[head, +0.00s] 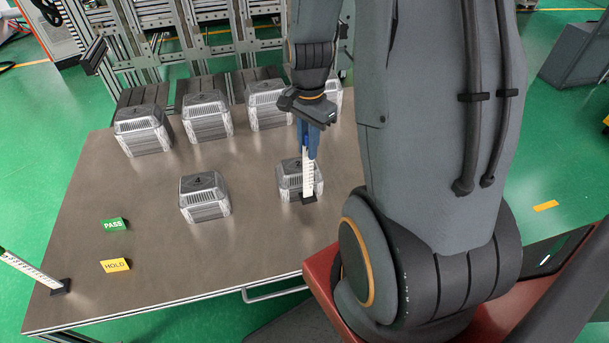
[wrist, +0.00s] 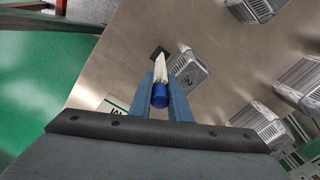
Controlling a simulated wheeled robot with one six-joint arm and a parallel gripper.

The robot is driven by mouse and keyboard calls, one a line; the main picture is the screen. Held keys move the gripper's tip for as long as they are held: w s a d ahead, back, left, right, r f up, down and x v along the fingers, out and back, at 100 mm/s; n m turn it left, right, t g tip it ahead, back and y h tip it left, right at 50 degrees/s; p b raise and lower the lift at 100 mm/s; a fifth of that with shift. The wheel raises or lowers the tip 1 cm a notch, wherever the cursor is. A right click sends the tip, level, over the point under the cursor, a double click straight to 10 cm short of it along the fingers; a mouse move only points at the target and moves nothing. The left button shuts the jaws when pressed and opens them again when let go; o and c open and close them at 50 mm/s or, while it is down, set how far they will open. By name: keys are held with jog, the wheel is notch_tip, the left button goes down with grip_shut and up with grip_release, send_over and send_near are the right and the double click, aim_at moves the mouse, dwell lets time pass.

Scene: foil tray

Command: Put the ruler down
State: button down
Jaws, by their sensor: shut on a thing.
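The ruler (head: 309,180) is a white marked strip with a black foot and a blue top end. My gripper (head: 308,152) is shut on its upper part and holds it about upright. In the head view it is in front of a grey foil tray (head: 286,181) and covers part of that tray. In the wrist view the ruler (wrist: 174,68) runs away from between my fingers (wrist: 160,90), with its blue end nearest. I cannot tell whether the black foot touches the table.
Another foil tray (head: 204,197) stands left on the brown table (head: 150,250); several more line the back. A green PASS card (head: 113,224) and yellow HOLD card (head: 115,265) lie front left. A similar marked strip (head: 35,273) stands at the left edge. The front middle is clear.

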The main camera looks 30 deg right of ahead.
aim_at(307, 135)
notch_tip(307, 135, down, 7)
jog(key=shift+r+p, duration=0.15)
jog(key=shift+p, duration=0.15)
dwell(0.4)
jog(key=c, duration=1.7)
grip_release()
jog(key=shift+o, duration=0.2)
notch_tip(307, 135, up, 12)
jog(key=shift+f+b, duration=0.15)
jog(key=shift+b, duration=0.45)
jog(key=shift+a+r, duration=0.2)
jog(key=s+a+r+n, duration=0.1)
jog(key=s+a+n, duration=0.2)
jog(key=a+n, duration=0.3)
jog(key=s+a+r+n, duration=0.1)
jog(key=s+a+n, duration=0.3)
jog(key=n, duration=0.5)
jog(key=shift+s+a+r, duration=0.25)
jog(key=shift+s+a, duration=0.05)
jog(key=shift+a, duration=0.95)
